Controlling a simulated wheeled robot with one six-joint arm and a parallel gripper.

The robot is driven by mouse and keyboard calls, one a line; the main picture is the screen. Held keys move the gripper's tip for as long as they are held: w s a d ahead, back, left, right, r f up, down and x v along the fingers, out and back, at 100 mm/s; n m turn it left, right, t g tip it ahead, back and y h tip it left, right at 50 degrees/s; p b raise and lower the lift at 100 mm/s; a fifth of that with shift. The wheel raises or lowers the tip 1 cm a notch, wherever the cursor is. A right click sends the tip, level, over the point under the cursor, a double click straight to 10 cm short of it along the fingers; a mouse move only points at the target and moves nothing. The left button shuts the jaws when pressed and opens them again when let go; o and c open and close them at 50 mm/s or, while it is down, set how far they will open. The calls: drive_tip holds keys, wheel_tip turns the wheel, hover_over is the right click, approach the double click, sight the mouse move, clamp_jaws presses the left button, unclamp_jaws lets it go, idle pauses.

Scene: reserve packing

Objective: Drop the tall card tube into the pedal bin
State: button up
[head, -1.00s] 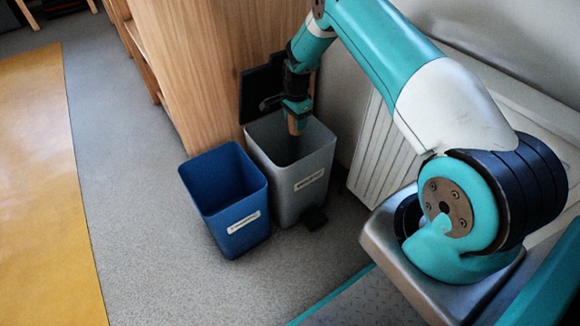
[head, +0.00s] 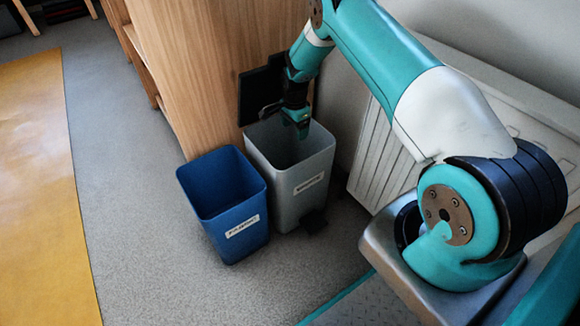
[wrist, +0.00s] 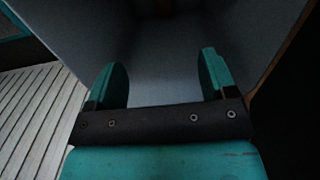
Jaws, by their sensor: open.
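The pedal bin (head: 308,168) is grey, with a white label, a black pedal at its foot and its dark lid (head: 262,90) raised behind it. My gripper (head: 302,130) points down over the bin's open mouth. In the wrist view my gripper (wrist: 164,78) has its two teal fingers apart, with nothing between them and the bin's grey inner walls (wrist: 165,45) beyond. The card tube is not clearly seen; a dim brownish patch shows at the top edge of the wrist view, too dark to identify.
A blue open bin (head: 235,215) with a white label stands close beside the pedal bin, on its left. A wooden cabinet (head: 200,60) rises behind them, and a white ribbed radiator (head: 385,150) is to the right. Grey floor (head: 120,180) is clear at left.

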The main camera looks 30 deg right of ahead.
wheel_tip(320, 180, up, 7)
drive_tip(key=p, duration=0.1)
drive_tip(key=shift+p, duration=0.35)
drive_tip(key=s+a+r+n+t, duration=0.1)
drive_tip(key=s+a+r+n, duration=0.35)
drive_tip(key=r, duration=0.45)
drive_tip(key=s+a+r+n+t, duration=0.1)
drive_tip(key=s+a+r+n, duration=0.2)
drive_tip(key=s+r+n, duration=0.4)
drive_tip(key=s+a+r+n, duration=0.2)
drive_tip(key=s+r+n, duration=0.15)
drive_tip(key=s, duration=0.35)
drive_tip(key=s+a+r+n, duration=0.3)
drive_tip(key=s+r, duration=0.1)
drive_tip(key=s, duration=0.4)
drive_tip(key=s+a+r+n+g+y, duration=0.1)
drive_tip(key=s+a+r+n+y, duration=0.15)
drive_tip(key=s+a+r, duration=0.35)
drive_tip(key=s+a+r+n+g+y, duration=0.15)
drive_tip(key=s+a+n, duration=0.25)
drive_tip(key=a, duration=0.4)
wheel_tip(320, 180, up, 29)
drive_tip(key=p, duration=2.8)
drive_tip(key=shift+w+f+p, duration=0.2)
drive_tip(key=shift+w+p, duration=0.05)
drive_tip(key=shift+p, duration=0.1)
